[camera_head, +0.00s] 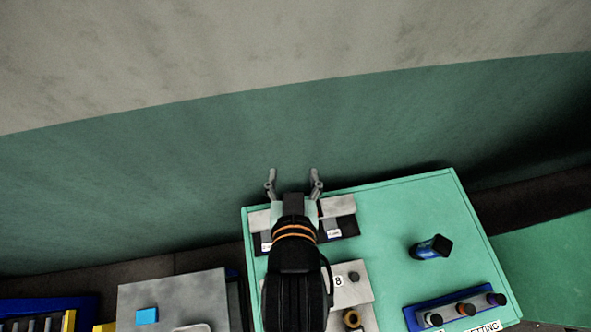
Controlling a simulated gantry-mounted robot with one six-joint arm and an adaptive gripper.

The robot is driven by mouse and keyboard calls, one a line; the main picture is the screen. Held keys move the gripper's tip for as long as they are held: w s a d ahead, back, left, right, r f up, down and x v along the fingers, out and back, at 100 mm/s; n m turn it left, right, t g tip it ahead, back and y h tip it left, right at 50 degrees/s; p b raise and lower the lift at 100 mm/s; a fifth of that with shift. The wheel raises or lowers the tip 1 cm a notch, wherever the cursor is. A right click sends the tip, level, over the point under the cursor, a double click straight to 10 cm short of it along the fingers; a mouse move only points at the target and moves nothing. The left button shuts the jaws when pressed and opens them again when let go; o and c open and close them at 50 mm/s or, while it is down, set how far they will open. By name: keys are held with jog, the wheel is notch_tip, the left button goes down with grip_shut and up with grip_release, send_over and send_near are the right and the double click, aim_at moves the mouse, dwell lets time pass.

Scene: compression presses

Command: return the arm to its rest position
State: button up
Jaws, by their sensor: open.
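My gripper (292,183) is in the lower middle of the head view. Its two grey fingers are spread apart, with nothing between them, and point toward the green wall. My black arm with orange rings runs from the bottom edge up to it. The gripper shows over the far left edge of a green-topped table (400,205) and hides part of the grey and black fixture there. Its height above the table cannot be told.
A dark bottle-like object with a blue band (430,247) lies or leans on the table. A blue rack (415,316) holds several dark-capped items at front right. A grey block (170,292) with a blue square stands left.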

notch_tip(320, 180, up, 22)
jog(key=p, duration=2.1)
jog(key=shift+f+p, duration=0.15)
jog(key=shift+p, duration=0.25)
jog(key=shift+d, duration=0.1)
